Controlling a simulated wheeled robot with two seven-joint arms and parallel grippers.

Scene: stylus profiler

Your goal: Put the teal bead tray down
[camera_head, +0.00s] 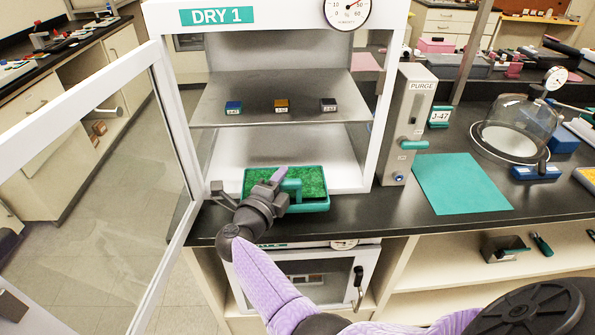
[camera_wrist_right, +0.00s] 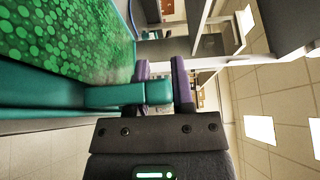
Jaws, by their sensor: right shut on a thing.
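The teal bead tray (camera_head: 318,206), filled with green beads, is at the front of the lower compartment of the open DRY 1 cabinet (camera_head: 384,110). Its near edge comes out to about the cabinet's front lip. It looks level; I cannot tell whether it rests on the floor or hangs just above. My right gripper (camera_head: 279,181) reaches in from the front and is shut on the tray's teal handle. In the right wrist view the gripper (camera_wrist_right: 165,85) has its purple fingers around the handle, and the tray (camera_wrist_right: 40,90) extends left. My left gripper is out of view.
Blue, orange and dark small boxes stand on the cabinet shelf (camera_head: 240,108) above the tray. The glass door (camera_head: 95,190) stands open at left. The PURGE unit (camera_head: 407,125) stands right of the cabinet. A flat teal mat (camera_head: 460,184) lies on the bench, with a glass bell jar (camera_head: 515,125) beyond.

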